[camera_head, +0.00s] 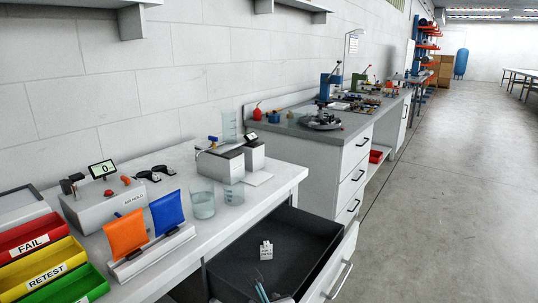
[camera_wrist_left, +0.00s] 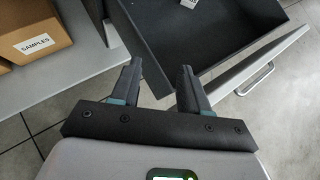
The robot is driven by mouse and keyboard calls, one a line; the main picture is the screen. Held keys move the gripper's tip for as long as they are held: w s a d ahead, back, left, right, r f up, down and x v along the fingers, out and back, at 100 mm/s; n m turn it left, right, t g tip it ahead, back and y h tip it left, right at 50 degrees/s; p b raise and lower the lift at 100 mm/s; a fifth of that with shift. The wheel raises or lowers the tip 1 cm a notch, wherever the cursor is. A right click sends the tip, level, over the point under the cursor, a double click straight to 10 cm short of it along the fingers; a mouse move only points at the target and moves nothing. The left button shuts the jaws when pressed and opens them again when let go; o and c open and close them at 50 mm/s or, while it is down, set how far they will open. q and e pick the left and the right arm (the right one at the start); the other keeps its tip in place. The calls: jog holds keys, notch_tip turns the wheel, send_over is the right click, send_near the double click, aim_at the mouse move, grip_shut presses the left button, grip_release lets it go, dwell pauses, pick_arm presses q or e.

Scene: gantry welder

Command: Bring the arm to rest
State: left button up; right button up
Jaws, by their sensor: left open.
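My left gripper (camera_wrist_left: 160,70) shows in the left wrist view. Its two dark fingers are apart and nothing is between them. It is near a corner of a pulled-out dark drawer (camera_wrist_left: 165,22), with a silver handle (camera_wrist_left: 255,79) to its right. In the head view the open drawer (camera_head: 285,232) juts from the white bench at the bottom centre. A small white tag (camera_head: 266,250) lies in it. Thin teal pieces show at the bottom edge there; I cannot tell what they are. My right gripper is in neither view.
The bench (camera_head: 262,190) carries a grey AIR HOLD box (camera_head: 105,203), orange (camera_head: 126,234) and blue (camera_head: 167,213) pouches, beakers (camera_head: 202,200) and FAIL (camera_head: 28,236), RETEST and green trays. A SAMPLES box (camera_wrist_left: 33,30) stands left of the gripper. The floor (camera_head: 440,200) at right is clear.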

pick_arm(q)
jog(key=s+a+f+n+g+h, duration=0.2)
jog(key=s+a+f+n+g, duration=0.1)
jog(key=s+f+n, duration=0.7)
jog(key=s+a+f+n+g+h, duration=0.2)
jog(key=s+a+f+n+g, duration=0.2)
jog(key=s+f+n, duration=0.5)
jog(key=s+a+f+n+g+h, duration=0.25)
jog(key=s+f+n, duration=0.45)
jog(key=f+n, duration=0.5)
notch_tip(320, 180, down, 9)
jog(key=a+n+b, duration=0.2)
jog(key=n+b, duration=0.1)
jog(key=b, duration=0.7)
notch_tip(320, 180, up, 28)
jog(key=p, duration=2.8)
jog(key=shift+d+r, duration=0.15)
jog(key=shift+d, duration=0.05)
jog(key=shift+g, duration=0.25)
